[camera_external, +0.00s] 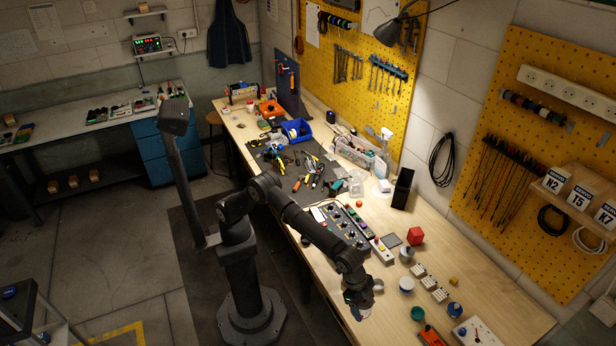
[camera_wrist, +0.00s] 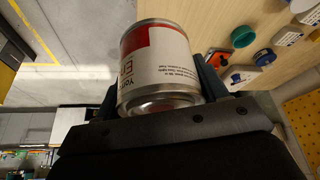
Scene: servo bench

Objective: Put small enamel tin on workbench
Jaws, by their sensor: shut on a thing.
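The small enamel tin (camera_wrist: 165,65) has a red and white label with dark print and a metal rim. In the wrist view it sits between the two fingers of my gripper (camera_wrist: 160,88), which is shut on it. In the external view my gripper (camera_external: 358,290) is at the front edge of the wooden workbench (camera_external: 486,282), with the tin (camera_external: 361,313) small and partly hidden below it. I cannot tell exactly how high the tin is or whether it is over the bench top.
A control panel (camera_external: 341,226) lies farther back.

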